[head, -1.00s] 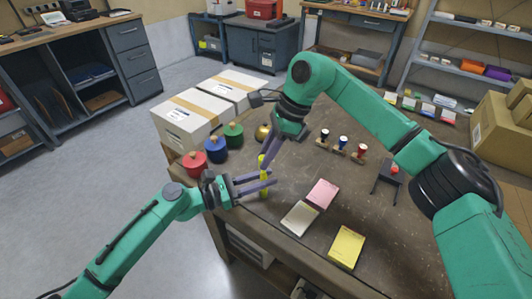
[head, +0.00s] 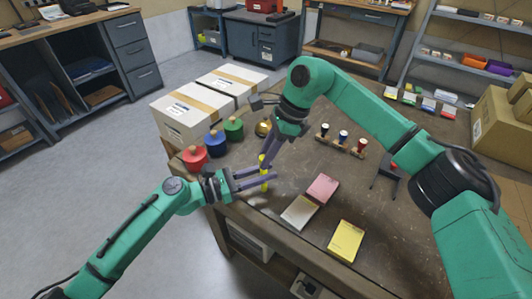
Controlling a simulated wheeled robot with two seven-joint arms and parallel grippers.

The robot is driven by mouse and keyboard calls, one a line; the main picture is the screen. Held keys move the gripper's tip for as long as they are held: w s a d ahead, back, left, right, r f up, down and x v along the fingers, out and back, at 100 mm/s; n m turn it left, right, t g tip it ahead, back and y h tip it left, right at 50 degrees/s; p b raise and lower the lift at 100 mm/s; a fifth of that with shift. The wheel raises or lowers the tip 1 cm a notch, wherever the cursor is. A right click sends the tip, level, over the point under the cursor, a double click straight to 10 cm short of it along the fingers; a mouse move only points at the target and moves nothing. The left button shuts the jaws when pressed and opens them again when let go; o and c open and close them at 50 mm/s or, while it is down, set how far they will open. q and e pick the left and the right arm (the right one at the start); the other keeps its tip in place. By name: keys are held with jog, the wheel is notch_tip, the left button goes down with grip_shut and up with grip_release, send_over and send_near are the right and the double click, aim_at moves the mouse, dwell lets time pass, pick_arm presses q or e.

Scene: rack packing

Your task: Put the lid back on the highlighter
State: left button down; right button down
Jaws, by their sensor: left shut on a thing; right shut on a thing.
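The yellow highlighter (head: 264,185) stands roughly upright between my two grippers, above the left part of the workbench. My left gripper (head: 266,178) is shut on its body from the left. My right gripper (head: 265,163) reaches down from above and is shut on the lid (head: 262,158) at the top end. The lid and body are in line and very close together. The fingers cover part of both, so I cannot tell whether the lid is fully seated.
Red (head: 194,158), blue and green round containers stand at the bench's left edge beside white boxes (head: 185,121). Pink (head: 322,188), pale and yellow (head: 345,241) notepads lie in front. A wooden stamp holder (head: 341,146) and a dark stand (head: 387,172) are at right.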

jog(key=shift+f, duration=0.45)
jog(key=c, duration=0.6)
grip_release()
pick_arm(q)
jog(key=c, duration=0.6)
grip_release()
pick_arm(e)
jog(key=v, duration=1.2)
